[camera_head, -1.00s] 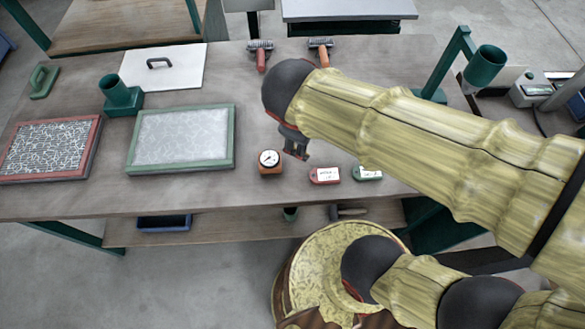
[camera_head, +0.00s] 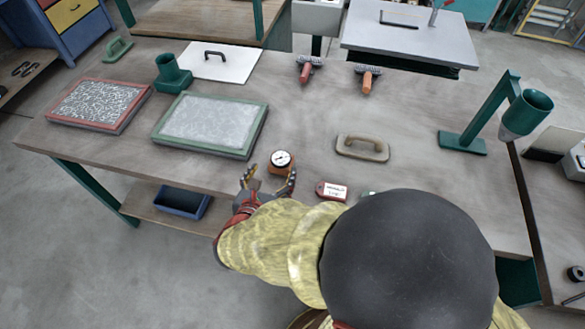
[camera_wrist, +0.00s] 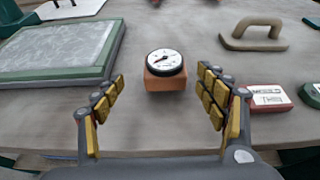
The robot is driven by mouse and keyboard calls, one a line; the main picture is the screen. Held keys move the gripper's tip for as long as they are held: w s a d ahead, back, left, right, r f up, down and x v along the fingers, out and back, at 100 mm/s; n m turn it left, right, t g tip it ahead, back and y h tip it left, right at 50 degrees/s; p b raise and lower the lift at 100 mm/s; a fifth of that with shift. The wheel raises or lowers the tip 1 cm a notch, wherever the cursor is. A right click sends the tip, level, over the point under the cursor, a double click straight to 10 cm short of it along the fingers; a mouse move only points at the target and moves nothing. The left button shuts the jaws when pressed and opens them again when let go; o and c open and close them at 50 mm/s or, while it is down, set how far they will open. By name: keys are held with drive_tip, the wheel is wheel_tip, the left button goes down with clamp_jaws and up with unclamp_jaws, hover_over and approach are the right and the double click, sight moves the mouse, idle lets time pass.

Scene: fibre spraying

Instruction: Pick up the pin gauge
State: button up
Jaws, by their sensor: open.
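The pin gauge (camera_head: 281,161) is a small orange-brown block with a round white dial in a black rim. It stands on the workbench (camera_head: 310,110) near the front edge, and it also shows in the wrist view (camera_wrist: 165,66). My gripper (camera_head: 268,178) is open, with its yellow-padded fingers pointing at the gauge from the front. In the wrist view my gripper (camera_wrist: 160,105) has one finger on each side of the view, and the gauge is centred beyond and between the tips, seemingly untouched.
A green-framed screen (camera_head: 211,123) lies left of the gauge. A beige handled float (camera_head: 362,148) lies behind right. The bench around the gauge is clear.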

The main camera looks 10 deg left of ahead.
sight(281, 163)
drive_tip(key=b+x, duration=0.1)
drive_tip(key=x, duration=0.3)
drive_tip(key=d+f+b+x, duration=0.1)
drive_tip(key=x, duration=0.1)
drive_tip(key=shift+s+f+b, duration=0.1)
drive_tip(key=shift+b, duration=0.25)
drive_tip(key=shift+w, duration=0.55)
drive_tip(key=c, duration=1.4)
